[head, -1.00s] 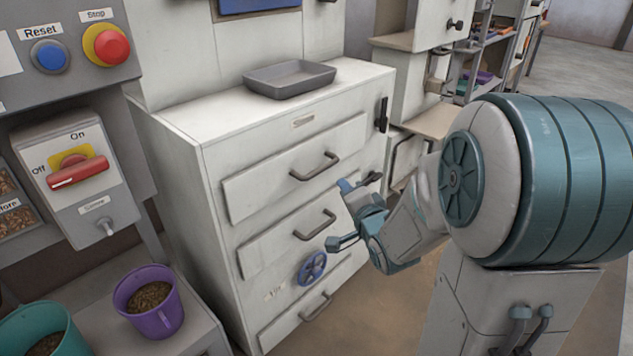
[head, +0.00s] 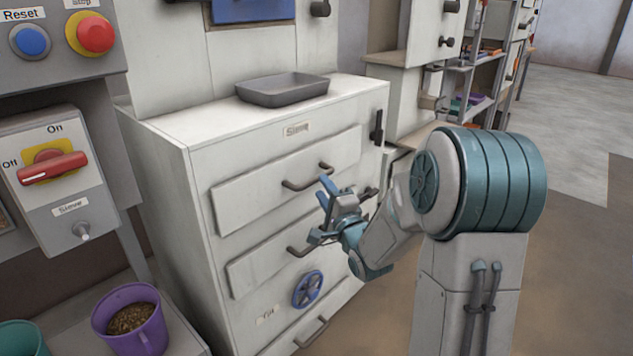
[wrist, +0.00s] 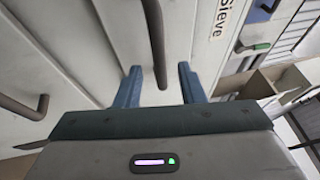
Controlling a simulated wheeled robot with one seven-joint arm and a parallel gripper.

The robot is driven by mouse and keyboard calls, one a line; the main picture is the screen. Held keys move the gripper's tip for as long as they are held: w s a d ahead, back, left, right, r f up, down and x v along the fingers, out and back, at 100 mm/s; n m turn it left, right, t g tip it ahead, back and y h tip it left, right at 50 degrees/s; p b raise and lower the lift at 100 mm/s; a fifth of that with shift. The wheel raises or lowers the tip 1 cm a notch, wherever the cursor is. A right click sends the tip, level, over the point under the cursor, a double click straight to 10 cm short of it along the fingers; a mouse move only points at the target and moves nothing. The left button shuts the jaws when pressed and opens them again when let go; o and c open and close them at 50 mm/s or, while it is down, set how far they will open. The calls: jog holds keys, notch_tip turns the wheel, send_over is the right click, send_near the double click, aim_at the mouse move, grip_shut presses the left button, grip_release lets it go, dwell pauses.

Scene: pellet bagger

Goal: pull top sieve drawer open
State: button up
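The top sieve drawer (head: 255,188) is the upper drawer front of a white cabinet, under a "Sieve" label (head: 297,129). It looks shut. Its dark bar handle (head: 300,184) shows in the head view, and in the wrist view the handle (wrist: 156,45) runs down between the fingers. My gripper (head: 322,210) is in front of the cabinet, just below and right of that handle. In the wrist view my gripper (wrist: 160,75) is open, one blue finger on each side of the handle. I cannot tell whether the fingers touch it.
A second drawer handle (head: 310,241) is just below my gripper. A blue handwheel (head: 308,289) and a bottom drawer handle (head: 312,333) are lower. A grey tray (head: 282,89) stands on top. A black latch (head: 377,127) is on the right edge. Open floor lies right.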

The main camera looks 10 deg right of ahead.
aim_at(318, 181)
jog(key=shift+x, duration=2.4)
grip_shut()
